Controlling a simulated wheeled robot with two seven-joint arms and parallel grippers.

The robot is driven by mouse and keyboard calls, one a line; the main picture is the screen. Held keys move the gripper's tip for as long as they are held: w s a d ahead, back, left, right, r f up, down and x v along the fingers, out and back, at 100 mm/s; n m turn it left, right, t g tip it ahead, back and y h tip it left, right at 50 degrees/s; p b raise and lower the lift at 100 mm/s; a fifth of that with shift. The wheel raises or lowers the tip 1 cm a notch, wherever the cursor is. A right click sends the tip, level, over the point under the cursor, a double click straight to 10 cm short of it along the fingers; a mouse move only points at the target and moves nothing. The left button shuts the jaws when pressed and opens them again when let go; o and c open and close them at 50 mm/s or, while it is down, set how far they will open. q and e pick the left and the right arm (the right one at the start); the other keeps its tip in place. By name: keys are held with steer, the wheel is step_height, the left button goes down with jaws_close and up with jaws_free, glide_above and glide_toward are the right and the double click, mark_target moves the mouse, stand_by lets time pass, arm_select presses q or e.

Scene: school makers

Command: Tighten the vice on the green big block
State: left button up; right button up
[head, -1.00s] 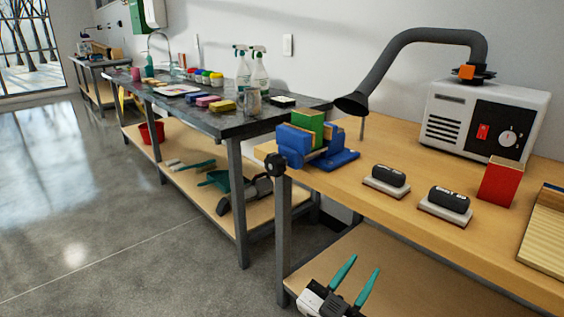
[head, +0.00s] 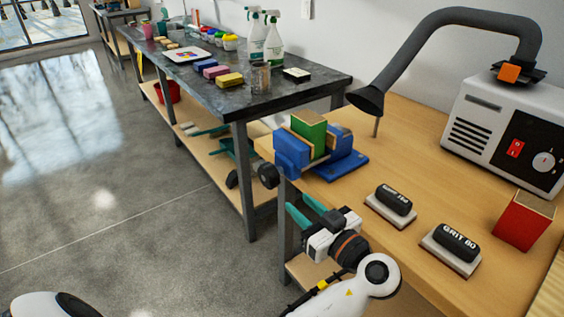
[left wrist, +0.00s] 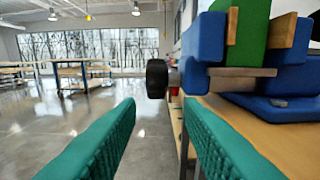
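The blue vice (head: 345,165) is at the left end of the wooden workbench. The green big block (head: 309,128) stands upright between its wood-faced jaws; I cannot tell if both jaws press on it. The vice's black round knob (head: 268,175) sticks out past the bench edge. My left gripper (head: 300,207) is open and empty, below and to the right of the knob in the head view. In the left wrist view the knob (left wrist: 157,78) is ahead of the gap between the teal fingers (left wrist: 158,110), not touching them. The green block (left wrist: 253,30) shows upper right. My right gripper is out of view.
A dark table (head: 230,100) with sponges and spray bottles stands behind. The floor at left is clear.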

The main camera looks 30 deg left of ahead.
mark_target(276, 186)
arm_select(q)
steer(key=x, duration=1.1)
steer(key=shift+s+a+r, duration=0.1)
steer(key=shift+s+a, duration=0.05)
steer(key=shift+a, duration=0.25)
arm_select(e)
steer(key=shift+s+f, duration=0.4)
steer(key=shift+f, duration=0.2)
arm_select(q)
steer(key=c, duration=0.7)
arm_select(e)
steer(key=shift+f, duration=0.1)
